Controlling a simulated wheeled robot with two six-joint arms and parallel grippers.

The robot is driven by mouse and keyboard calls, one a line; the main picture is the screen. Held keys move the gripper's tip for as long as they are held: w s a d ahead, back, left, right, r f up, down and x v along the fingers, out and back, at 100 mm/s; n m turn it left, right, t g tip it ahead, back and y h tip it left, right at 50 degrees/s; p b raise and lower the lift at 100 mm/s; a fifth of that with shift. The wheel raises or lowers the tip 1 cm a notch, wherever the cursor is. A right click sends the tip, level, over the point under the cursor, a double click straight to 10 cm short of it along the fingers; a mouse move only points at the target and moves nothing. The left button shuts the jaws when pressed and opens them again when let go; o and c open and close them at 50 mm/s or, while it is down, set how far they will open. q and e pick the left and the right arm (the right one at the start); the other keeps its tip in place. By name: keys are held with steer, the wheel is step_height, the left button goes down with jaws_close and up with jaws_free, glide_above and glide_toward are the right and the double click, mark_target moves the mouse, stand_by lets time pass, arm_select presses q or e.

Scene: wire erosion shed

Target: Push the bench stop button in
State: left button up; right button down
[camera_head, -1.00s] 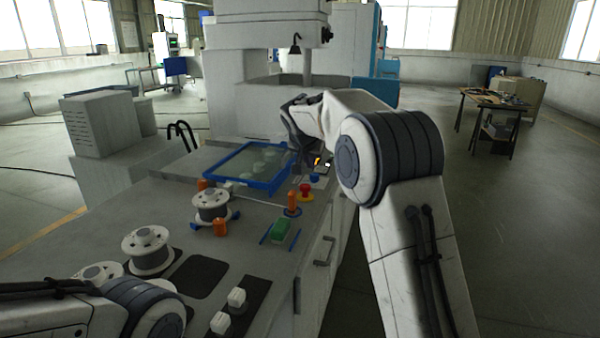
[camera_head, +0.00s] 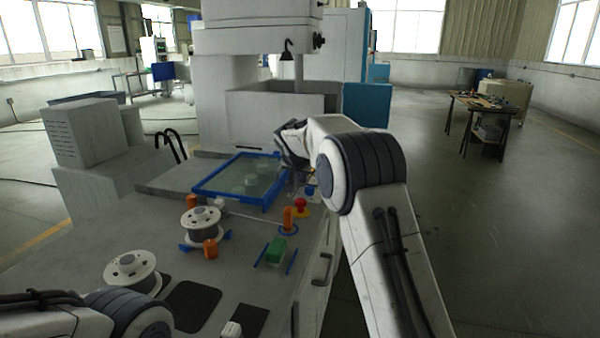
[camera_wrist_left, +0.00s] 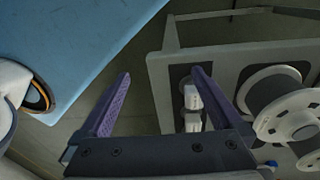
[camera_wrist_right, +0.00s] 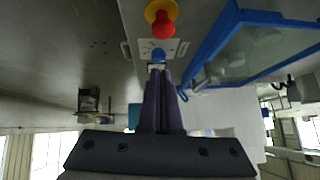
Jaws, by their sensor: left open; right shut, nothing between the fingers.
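The red stop button (camera_head: 300,204) sits on a yellow base near the right edge of the grey bench. It also shows at the top of the right wrist view (camera_wrist_right: 163,26). My right gripper (camera_wrist_right: 158,72) is shut and empty. In the right wrist view its fingertips end beside a blue button (camera_wrist_right: 158,55), short of the red one and apart from it. In the head view the right gripper (camera_head: 298,172) is partly hidden by its own arm, beyond the red button. My left gripper (camera_wrist_left: 160,75) is open and empty, with the bench in its wrist view.
An orange post (camera_head: 287,217) stands close to the red button, with a green block (camera_head: 276,249) nearer me. A blue-framed tray (camera_head: 264,205) lies left of the button. Wire spools (camera_head: 203,223) stand further left. Open floor lies right of the bench.

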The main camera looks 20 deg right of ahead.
mark_target(301, 203)
arm_select(q)
steer(key=shift+r+p, duration=0.45)
steer(key=shift+r, duration=0.2)
arm_select(e)
steer(key=x, duration=0.4)
steer(key=shift+r, duration=0.1)
step_height(301, 203, down, 4)
steer(key=shift+w+a+r, duration=0.1)
steer(key=shift+w+r, duration=0.05)
steer(key=shift+r, duration=0.05)
steer(key=shift+a+f, duration=0.1)
steer(key=shift+f, duration=0.35)
